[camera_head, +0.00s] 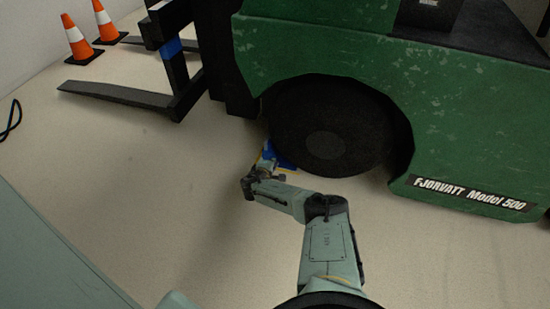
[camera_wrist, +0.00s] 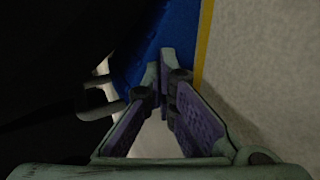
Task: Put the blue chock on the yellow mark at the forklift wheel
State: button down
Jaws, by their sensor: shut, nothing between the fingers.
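The blue chock (camera_head: 282,160) is on the floor at the forklift's black front wheel (camera_head: 325,125), against or very near its tread. A bit of the yellow mark (camera_head: 289,171) shows beside the chock, and most of it is hidden. In the wrist view the chock (camera_wrist: 180,35) fills the top middle, and the yellow mark (camera_wrist: 204,45) runs as a stripe along its right edge. My gripper (camera_head: 267,158) is low at the chock. In the wrist view the tips of my gripper (camera_wrist: 165,72) are together, with nothing between them, just before the chock; whether they touch it is unclear.
The green forklift body (camera_head: 300,50) overhangs the wheel. Its dark fork (camera_head: 120,94) lies low at the left, with two orange cones (camera_head: 76,40) behind. A black cable (camera_head: 12,118) lies at the left edge. The floor (camera_head: 130,190) left of my arm is clear.

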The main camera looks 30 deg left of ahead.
jog(key=shift+w+b, duration=0.35)
jog(key=shift+w, duration=0.2)
jog(key=shift+a+r, duration=0.1)
jog(key=shift+s+r+p, duration=0.15)
jog(key=shift+s+p, duration=0.35)
jog(key=shift+p, duration=0.25)
jog(key=s+p, duration=0.2)
jog(key=s+d+p, duration=0.1)
jog(key=s+p, duration=0.1)
jog(key=s, duration=0.1)
jog(key=s+d+r+p, duration=0.1)
jog(key=s+p, duration=0.1)
jog(key=shift+s, duration=0.2)
jog(key=s+p, duration=0.1)
jog(key=s, duration=0.1)
jog(key=s+d+p, duration=0.1)
jog(key=s+p, duration=0.2)
jog(key=s, duration=0.1)
jog(key=shift+s+d+r+p, duration=0.2)
jog(key=shift+d+r+p, duration=0.1)
jog(key=shift+p, duration=0.1)
jog(key=shift+s, duration=0.5)
